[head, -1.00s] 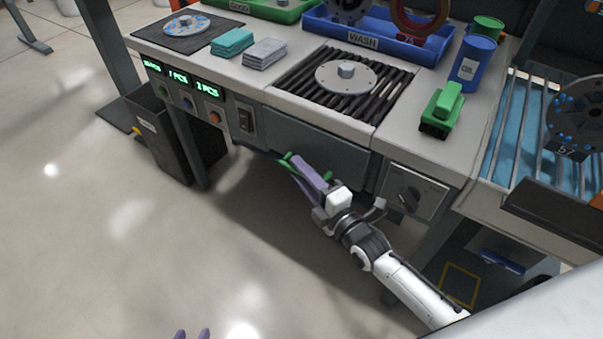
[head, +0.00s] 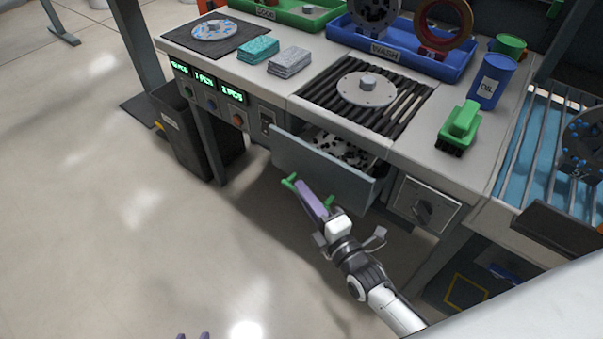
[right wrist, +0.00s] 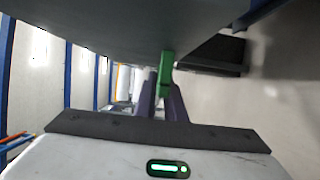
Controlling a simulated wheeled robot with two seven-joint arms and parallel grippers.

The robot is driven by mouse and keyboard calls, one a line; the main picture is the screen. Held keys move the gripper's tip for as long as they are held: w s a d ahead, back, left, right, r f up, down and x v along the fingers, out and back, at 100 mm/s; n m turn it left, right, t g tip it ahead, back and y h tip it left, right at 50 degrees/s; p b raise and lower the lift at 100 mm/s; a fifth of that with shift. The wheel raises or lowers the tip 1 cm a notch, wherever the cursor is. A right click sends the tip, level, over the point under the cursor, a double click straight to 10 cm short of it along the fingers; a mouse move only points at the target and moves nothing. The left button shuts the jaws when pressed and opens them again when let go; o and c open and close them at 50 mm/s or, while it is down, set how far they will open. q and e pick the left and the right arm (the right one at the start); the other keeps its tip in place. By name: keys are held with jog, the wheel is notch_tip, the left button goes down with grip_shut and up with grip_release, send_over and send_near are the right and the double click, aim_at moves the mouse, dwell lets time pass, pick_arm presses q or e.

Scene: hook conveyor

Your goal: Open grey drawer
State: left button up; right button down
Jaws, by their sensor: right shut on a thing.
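The grey drawer (head: 318,166) is under the worktop and stands part-way out, its inside showing white with dark spots. Its green handle (head: 289,181) is on the drawer front. My right gripper (head: 303,187) has its purple fingers shut on the handle. In the right wrist view the green handle (right wrist: 166,75) lies between the purple fingers, below the large grey drawer front (right wrist: 120,25). My left gripper (head: 193,336) shows only its two purple fingertips at the bottom edge, apart and with nothing seen between them.
Above the drawer is a black slatted grate (head: 410,107) with a round metal flange. A panel with a dark knob (head: 422,211) is right of the drawer. A dark bin (head: 185,135) stands at left. The floor in front is clear.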

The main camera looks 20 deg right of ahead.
jog(key=s+a, duration=0.1)
jog(key=a, duration=0.1)
jog(key=shift+s+a, duration=0.3)
jog(key=shift+s, duration=0.05)
jog(key=c, duration=1.8)
grip_release()
jog(key=shift+c, duration=0.2)
jog(key=s+d+p, duration=0.1)
jog(key=s+d, duration=0.1)
jog(key=s, duration=0.8)
